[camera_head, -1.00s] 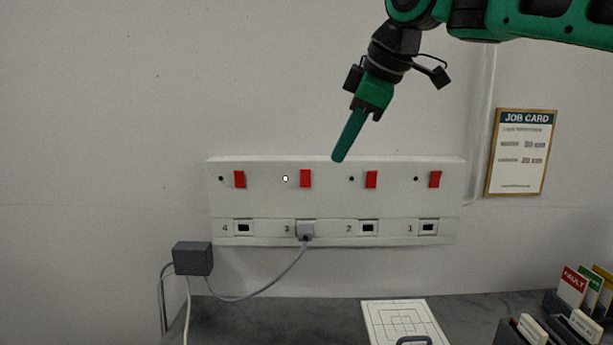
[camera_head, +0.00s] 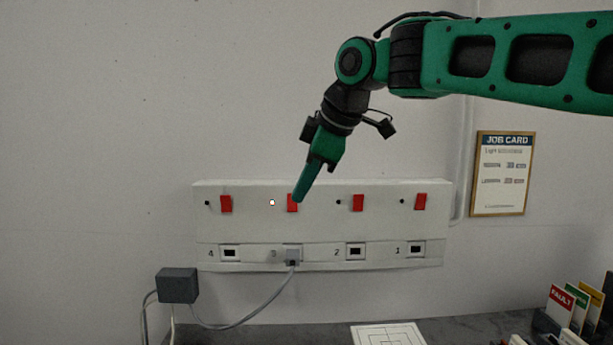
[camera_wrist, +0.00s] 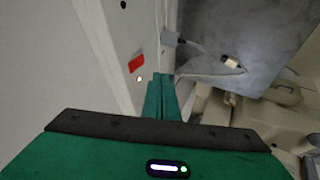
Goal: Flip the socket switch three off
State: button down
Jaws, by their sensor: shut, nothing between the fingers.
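Socket switch three (camera_head: 292,203) is a red rocker on the white socket strip, above the socket marked 3. The small lamp (camera_head: 272,202) to its left is lit. My gripper (camera_head: 297,198) is shut and empty, pointing down-left, with its tip over the upper right part of switch three and hiding some of it. I cannot tell whether it touches the switch. In the wrist view the red switch (camera_wrist: 136,62) and lit lamp (camera_wrist: 139,78) lie left of my green fingers (camera_wrist: 161,80).
Red switches four (camera_head: 226,203), two (camera_head: 358,202) and one (camera_head: 420,201) share the strip (camera_head: 320,187), their lamps dark. A grey plug (camera_head: 292,256) sits in socket 3, its cable running to a grey box (camera_head: 177,285). A job card (camera_head: 502,174) hangs at right.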

jog(key=w+f, duration=0.3)
jog(key=w, duration=0.2)
jog(key=shift+w+a+f, duration=0.15)
jog(key=shift+w+a, duration=0.05)
jog(key=shift+a, duration=0.25)
